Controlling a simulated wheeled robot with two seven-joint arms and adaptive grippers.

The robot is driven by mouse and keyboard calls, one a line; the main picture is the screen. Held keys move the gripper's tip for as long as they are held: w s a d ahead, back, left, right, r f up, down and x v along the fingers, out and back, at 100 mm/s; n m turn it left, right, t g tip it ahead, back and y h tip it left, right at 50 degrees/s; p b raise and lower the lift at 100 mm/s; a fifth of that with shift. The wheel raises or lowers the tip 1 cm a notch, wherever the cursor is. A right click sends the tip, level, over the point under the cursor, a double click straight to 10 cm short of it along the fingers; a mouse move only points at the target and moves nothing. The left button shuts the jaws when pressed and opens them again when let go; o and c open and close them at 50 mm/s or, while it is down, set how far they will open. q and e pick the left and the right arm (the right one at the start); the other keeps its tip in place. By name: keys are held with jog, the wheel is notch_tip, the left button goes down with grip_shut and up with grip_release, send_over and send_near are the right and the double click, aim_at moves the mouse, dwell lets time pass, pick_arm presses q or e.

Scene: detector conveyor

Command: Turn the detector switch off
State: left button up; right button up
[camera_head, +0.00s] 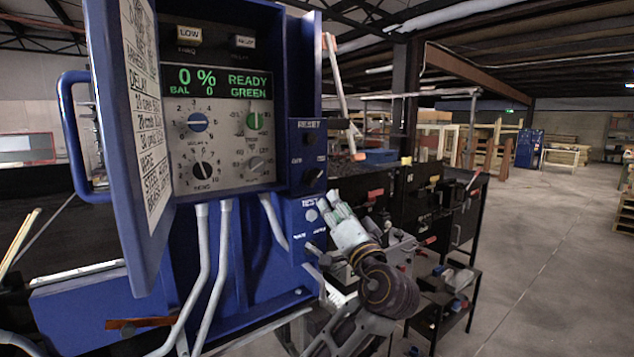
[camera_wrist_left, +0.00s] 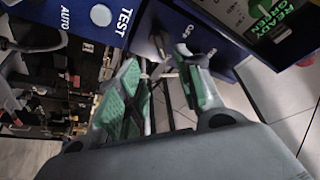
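The detector (camera_head: 285,100) is a blue control box whose display reads READY GREEN. On its right side panel a dark switch knob (camera_head: 313,176) sits between the RESET and TEST labels, with small lettering beside it. In the left wrist view a dark switch (camera_wrist_left: 160,42) shows beside OFF lettering, just beyond the fingertips. My left gripper (camera_head: 332,206) is in front of this side panel, near the TEST button (camera_head: 311,215). Its green-padded fingers (camera_wrist_left: 170,72) are apart with nothing held between them. Whether a fingertip touches the switch I cannot tell. My right gripper is out of view.
The open blue door (camera_head: 128,130) of the box stands at the left. Grey cables (camera_head: 205,260) run down in front. A dark workbench with tools (camera_head: 425,195) stands behind my gripper. Open concrete floor (camera_head: 545,260) lies at the right.

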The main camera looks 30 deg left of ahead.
aim_at(316, 180)
pick_arm(q)
jog(key=p+x, duration=0.3)
jog(key=x, duration=0.8)
jog(key=shift+w+a+r+p, duration=0.2)
jog(key=shift+a+p, duration=0.1)
jog(key=shift+p, duration=0.1)
jog(key=shift+x, duration=0.9)
jog(key=shift+f, duration=0.1)
grip_shut()
